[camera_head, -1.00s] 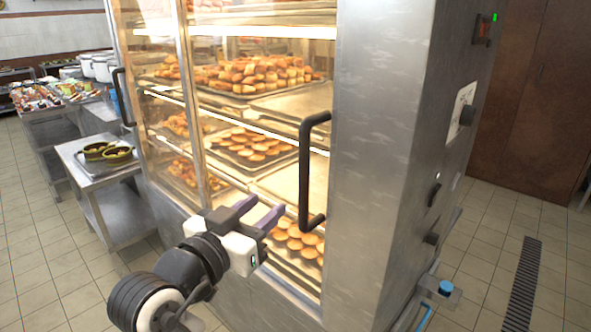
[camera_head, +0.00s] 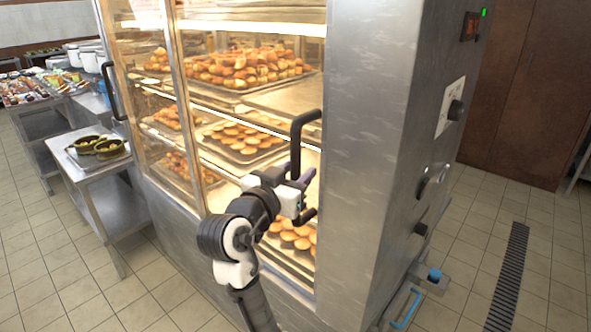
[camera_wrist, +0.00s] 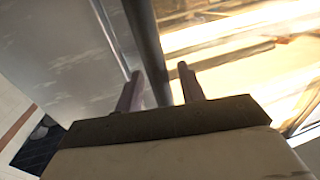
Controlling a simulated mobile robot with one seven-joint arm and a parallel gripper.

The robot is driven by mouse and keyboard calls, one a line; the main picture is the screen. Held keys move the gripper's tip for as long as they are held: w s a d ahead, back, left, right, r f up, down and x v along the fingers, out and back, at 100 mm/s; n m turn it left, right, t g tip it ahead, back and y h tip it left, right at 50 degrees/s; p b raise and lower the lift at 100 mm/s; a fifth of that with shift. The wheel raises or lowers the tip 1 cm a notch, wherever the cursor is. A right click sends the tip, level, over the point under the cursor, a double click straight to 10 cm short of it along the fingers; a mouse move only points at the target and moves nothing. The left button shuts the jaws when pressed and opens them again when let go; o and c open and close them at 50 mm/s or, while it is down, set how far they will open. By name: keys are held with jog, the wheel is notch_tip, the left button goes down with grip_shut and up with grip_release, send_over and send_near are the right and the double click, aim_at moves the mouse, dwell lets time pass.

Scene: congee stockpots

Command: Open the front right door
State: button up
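The front right door (camera_head: 262,118) of the steel and glass cabinet is shut, and baked goods show through its glass. Its black bar handle (camera_head: 296,143) stands upright near the door's right edge. My gripper (camera_head: 299,181) is at the lower half of the handle and hides part of it. In the wrist view the handle (camera_wrist: 147,45) runs down between my two spread fingers (camera_wrist: 158,88). A gap shows between the handle and the right finger; contact with the left finger is unclear.
The cabinet's steel side (camera_head: 385,150) carries knobs and a switch. A blue-handled part (camera_head: 408,308) juts out low at right. A steel side table (camera_head: 85,165) with a tray of green dishes stands at left. Tiled floor is free in front of the cabinet.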

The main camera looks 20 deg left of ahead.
grip_shut()
dwell(0.3)
